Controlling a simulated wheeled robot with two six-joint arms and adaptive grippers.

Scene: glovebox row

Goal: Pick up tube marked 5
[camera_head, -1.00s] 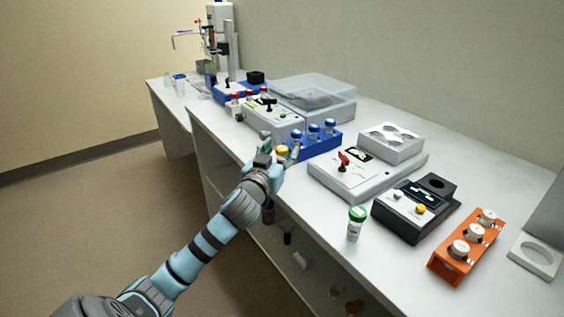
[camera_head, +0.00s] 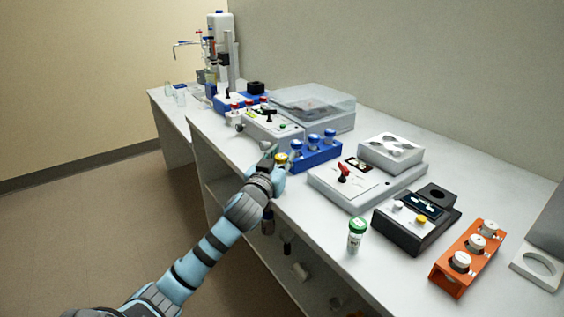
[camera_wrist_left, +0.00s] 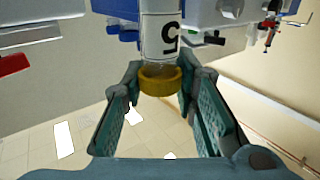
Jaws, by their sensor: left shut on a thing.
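The tube marked 5 (camera_wrist_left: 161,38) is white with a dark 5 and a yellow cap; in the wrist view its cap end points toward me. My left gripper (camera_wrist_left: 160,78) is shut on it, with one finger on each side of the yellow cap. My right gripper is not in view.
The blue rack holds several blue-capped tubes. A grey-white device with a red lever (camera_head: 345,190), a green-capped tube (camera_head: 356,236), a black device (camera_head: 408,225) and an orange rack (camera_head: 466,262) stand to the right. Clear bench lies in front of the grey-white device.

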